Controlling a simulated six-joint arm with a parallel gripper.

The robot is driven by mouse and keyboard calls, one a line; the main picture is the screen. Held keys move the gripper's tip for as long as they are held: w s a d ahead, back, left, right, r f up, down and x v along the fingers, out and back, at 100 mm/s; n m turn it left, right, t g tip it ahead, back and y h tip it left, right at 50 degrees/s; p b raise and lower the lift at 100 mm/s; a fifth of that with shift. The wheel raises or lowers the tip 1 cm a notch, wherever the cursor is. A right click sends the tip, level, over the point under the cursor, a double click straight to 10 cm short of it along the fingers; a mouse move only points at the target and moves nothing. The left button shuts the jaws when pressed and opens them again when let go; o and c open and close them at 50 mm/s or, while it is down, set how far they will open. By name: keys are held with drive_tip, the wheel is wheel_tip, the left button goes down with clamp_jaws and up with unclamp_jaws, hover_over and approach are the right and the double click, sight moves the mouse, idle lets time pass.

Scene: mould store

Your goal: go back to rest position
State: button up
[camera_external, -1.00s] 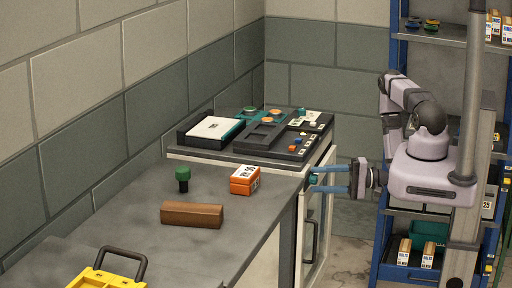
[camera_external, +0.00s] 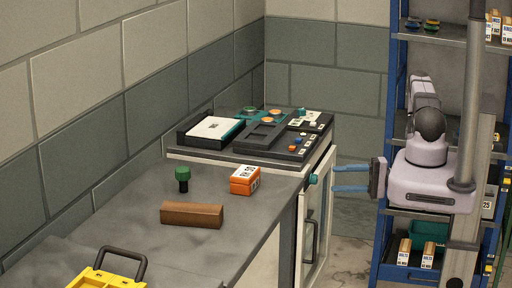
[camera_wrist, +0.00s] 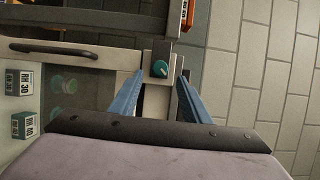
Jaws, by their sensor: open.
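My gripper (camera_external: 350,178) has two blue fingers, spread apart with nothing between them. It points left toward the front of the cabinet (camera_external: 318,205) at the end of the bench. In the wrist view my gripper (camera_wrist: 158,85) faces a teal knob (camera_wrist: 160,69) on the cabinet front, with a gap between the fingertips and the knob. The knob also shows in the external view (camera_external: 313,179), just left of the fingertips.
On the bench (camera_external: 130,215) lie an orange box (camera_external: 244,181), a brown block (camera_external: 192,215), a green-topped knob piece (camera_external: 183,178) and a yellow case (camera_external: 108,280). A blue shelf rack (camera_external: 388,240) stands beside my arm.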

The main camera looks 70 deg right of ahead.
drive_tip(key=shift+s+d, duration=0.1)
drive_tip(key=shift+s, duration=0.2)
idle(0.4)
drive_tip(key=w+d+f+n+g+h, duration=0.3)
drive_tip(key=w+d+f+n+g, duration=0.2)
drive_tip(key=f+n+g, duration=0.15)
wheel_tip(320, 180, up, 5)
drive_tip(key=w+d+n+g+h+p, duration=0.1)
drive_tip(key=w+d+n+g+h, duration=0.1)
drive_tip(key=n+g+h, duration=0.25)
drive_tip(key=s+a+r+n+g+p, duration=0.1)
drive_tip(key=s+a+r+g, duration=0.2)
drive_tip(key=s+a+r, duration=0.45)
drive_tip(key=s+a+r+n+g, duration=0.25)
drive_tip(key=s+a+r, duration=0.2)
drive_tip(key=a, duration=0.55)
wheel_tip(320, 180, down, 29)
drive_tip(key=b, duration=3)
drive_tip(key=shift+w+f+m+y, duration=0.15)
drive_tip(key=shift+f+m+y, duration=0.05)
drive_tip(key=shift+m+y, duration=0.15)
